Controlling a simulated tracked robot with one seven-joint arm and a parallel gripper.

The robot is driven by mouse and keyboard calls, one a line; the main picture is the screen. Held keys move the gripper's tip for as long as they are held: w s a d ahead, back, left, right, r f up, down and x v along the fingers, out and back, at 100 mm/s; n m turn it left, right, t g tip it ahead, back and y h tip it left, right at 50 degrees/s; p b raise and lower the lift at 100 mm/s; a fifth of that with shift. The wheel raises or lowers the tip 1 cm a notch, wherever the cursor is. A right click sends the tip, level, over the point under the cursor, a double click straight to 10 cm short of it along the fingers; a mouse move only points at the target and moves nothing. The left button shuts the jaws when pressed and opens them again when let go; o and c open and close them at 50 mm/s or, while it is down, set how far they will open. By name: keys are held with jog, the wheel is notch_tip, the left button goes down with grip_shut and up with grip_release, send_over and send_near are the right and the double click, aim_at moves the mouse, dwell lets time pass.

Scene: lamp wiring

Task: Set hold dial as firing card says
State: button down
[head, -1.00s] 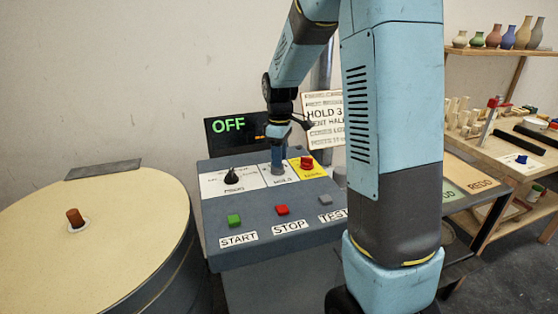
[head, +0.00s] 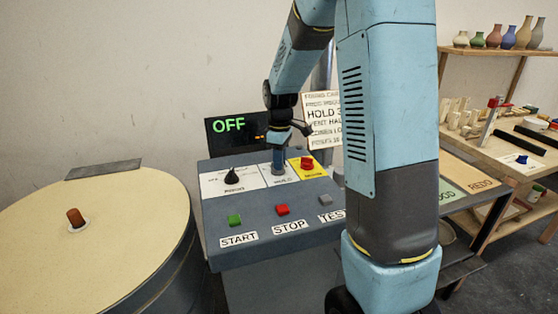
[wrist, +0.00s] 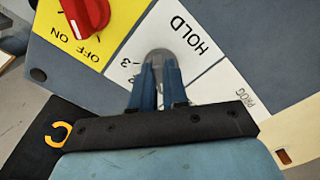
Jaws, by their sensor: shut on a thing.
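The hold dial sits on the white HOLD plate (wrist: 195,42) of the sloped control panel (head: 262,222). My gripper (head: 278,168) comes down on it from above, and its fingers cover most of the dial. In the wrist view my gripper (wrist: 158,72) is shut on the dial (wrist: 158,54), whose rounded grey top shows between the fingertips. A "3" mark shows just beside the fingers, but I cannot tell where the pointer stands. The firing card (head: 323,118) behind the panel reads HOLD 3, partly hidden by my arm. The display (head: 230,126) reads OFF.
A black program dial (head: 232,176) is left of the hold dial. A red switch on a yellow plate (head: 307,163) is close on the right. START (head: 234,220), STOP (head: 282,210) and TEST (head: 325,200) buttons are in front. A round kiln (head: 110,220) stands left.

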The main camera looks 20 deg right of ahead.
jog(key=shift+a, duration=0.1)
jog(key=shift+m, duration=0.3)
jog(key=m, duration=1.2)
jog(key=shift+a, duration=0.2)
jog(key=m, duration=0.4)
jog(key=shift+a+m, duration=0.1)
jog(key=shift+m, duration=0.3)
jog(key=shift+a+m, duration=0.1)
jog(key=shift+m, duration=1.7)
jog(key=c, duration=1.1)
grip_release()
jog(key=shift+c, duration=0.2)
